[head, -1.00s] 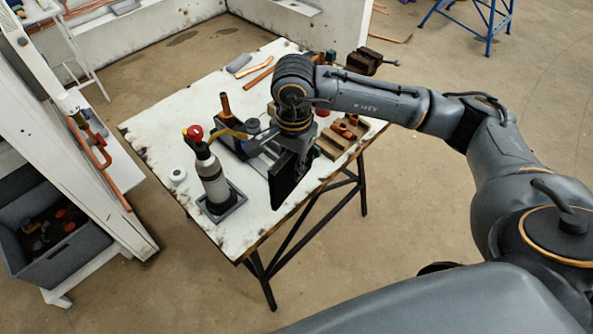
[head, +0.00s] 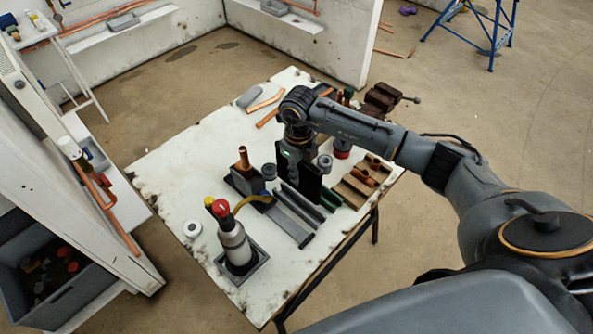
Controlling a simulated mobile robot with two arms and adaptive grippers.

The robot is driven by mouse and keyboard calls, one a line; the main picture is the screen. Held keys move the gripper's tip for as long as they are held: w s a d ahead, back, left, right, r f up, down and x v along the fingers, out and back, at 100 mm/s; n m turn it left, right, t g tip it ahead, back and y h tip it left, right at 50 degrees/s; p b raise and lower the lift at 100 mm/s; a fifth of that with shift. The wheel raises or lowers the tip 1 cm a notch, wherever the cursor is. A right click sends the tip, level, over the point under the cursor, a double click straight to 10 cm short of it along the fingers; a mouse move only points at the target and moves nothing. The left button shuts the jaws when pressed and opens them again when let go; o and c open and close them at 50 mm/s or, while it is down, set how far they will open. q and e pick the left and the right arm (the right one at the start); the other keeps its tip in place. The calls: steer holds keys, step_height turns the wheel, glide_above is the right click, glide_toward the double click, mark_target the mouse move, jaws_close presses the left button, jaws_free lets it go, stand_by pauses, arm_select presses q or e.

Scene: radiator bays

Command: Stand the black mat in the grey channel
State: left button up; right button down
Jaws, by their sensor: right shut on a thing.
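The black mat (head: 313,186) is a dark flat panel held upright below my right gripper (head: 297,160), which is shut on it. The grey channel (head: 297,211) lies on the white table as long grey rails running toward the front right edge. The mat is at the channel's far right end in the head view. Its lower edge is close to the rails; I cannot tell whether it is inside, touching or just above them. The gripper's fingertips are partly hidden by the wrist. My left gripper is not in view.
A grey bottle with a red knob (head: 235,245) stands in a square tray at the front. A copper tube stands in a dark block (head: 243,175) left of the channel. A wooden block with copper pieces (head: 362,183) is close on the right. A dark vise (head: 382,100) is behind.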

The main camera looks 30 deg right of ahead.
mark_target(299, 192)
steer(key=shift+w, duration=0.2)
steer(key=shift+s, duration=0.25)
steer(key=shift+s+f+b, duration=0.25)
steer(key=shift+s+b, duration=0.2)
steer(key=shift+s, duration=0.15)
steer(key=shift+w+f+b, duration=0.15)
steer(key=shift+f+b, duration=0.35)
steer(key=shift+f, duration=0.35)
steer(key=shift+w+f+b, duration=0.2)
steer(key=shift+f+b, duration=0.3)
steer(key=shift+f, duration=0.4)
steer(key=shift+s, duration=0.1)
steer(key=shift+f+b, duration=0.4)
steer(key=shift+b, duration=0.05)
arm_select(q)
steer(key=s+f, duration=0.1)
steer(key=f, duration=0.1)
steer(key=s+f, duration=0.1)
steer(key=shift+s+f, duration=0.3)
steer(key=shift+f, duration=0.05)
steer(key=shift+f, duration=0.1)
